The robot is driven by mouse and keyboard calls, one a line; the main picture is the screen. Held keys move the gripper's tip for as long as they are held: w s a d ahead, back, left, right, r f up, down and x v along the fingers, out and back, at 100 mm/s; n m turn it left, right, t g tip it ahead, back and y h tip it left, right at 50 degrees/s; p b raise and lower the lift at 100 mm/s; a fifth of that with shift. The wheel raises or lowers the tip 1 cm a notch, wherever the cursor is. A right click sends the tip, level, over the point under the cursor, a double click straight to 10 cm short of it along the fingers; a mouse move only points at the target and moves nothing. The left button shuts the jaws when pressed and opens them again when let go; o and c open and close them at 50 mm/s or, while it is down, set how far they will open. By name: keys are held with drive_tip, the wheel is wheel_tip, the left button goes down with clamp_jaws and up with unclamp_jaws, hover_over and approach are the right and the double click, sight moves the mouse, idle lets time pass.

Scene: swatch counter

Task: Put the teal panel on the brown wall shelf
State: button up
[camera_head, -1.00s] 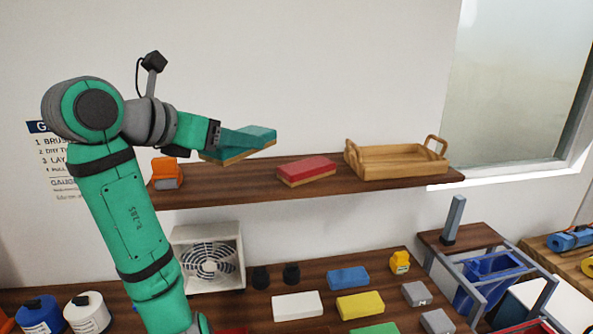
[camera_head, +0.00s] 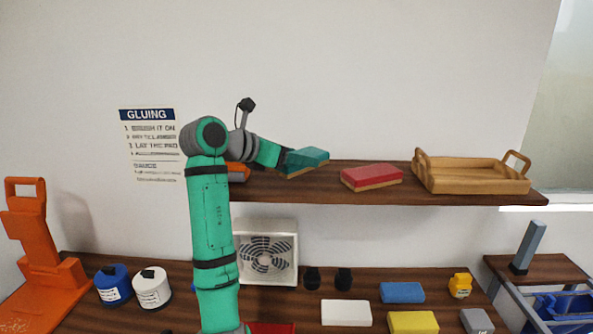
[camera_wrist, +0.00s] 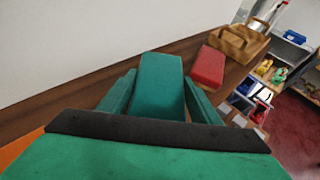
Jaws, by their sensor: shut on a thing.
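The teal panel (camera_head: 308,160), a teal block with a tan underside, is at the left part of the brown wall shelf (camera_head: 310,187). My gripper (camera_head: 287,160) is shut on it. In the wrist view the teal panel (camera_wrist: 159,85) lies between the two green fingers of my gripper (camera_wrist: 160,92), with the shelf (camera_wrist: 70,95) beneath. The panel looks level and very close to the shelf top; I cannot tell whether it touches. My arm hides part of the shelf's left end.
A red panel (camera_head: 371,176) and a wooden tray (camera_head: 472,176) stand to the right on the shelf. An orange object (camera_head: 238,171) is partly hidden behind my arm. Below, a white fan (camera_head: 266,252) and several coloured blocks stand on the counter. A short gap separates teal and red panels.

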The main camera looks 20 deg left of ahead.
sight(297, 181)
drive_tip(key=shift+w+a+f, duration=0.15)
drive_tip(key=shift+w+f, duration=0.05)
drive_tip(key=shift+f, duration=0.05)
drive_tip(key=shift+w+f, duration=0.15)
drive_tip(key=shift+f, duration=1.55)
drive_tip(key=o, duration=1.1)
drive_tip(key=shift+f, duration=0.15)
drive_tip(key=shift+a, duration=0.1)
drive_tip(key=shift+s+a+r, duration=0.1)
drive_tip(key=shift+s+r, duration=0.15)
drive_tip(key=shift+r, duration=0.05)
drive_tip(key=v, duration=1.1)
drive_tip(key=shift+s+a, duration=0.15)
drive_tip(key=shift+s, duration=0.05)
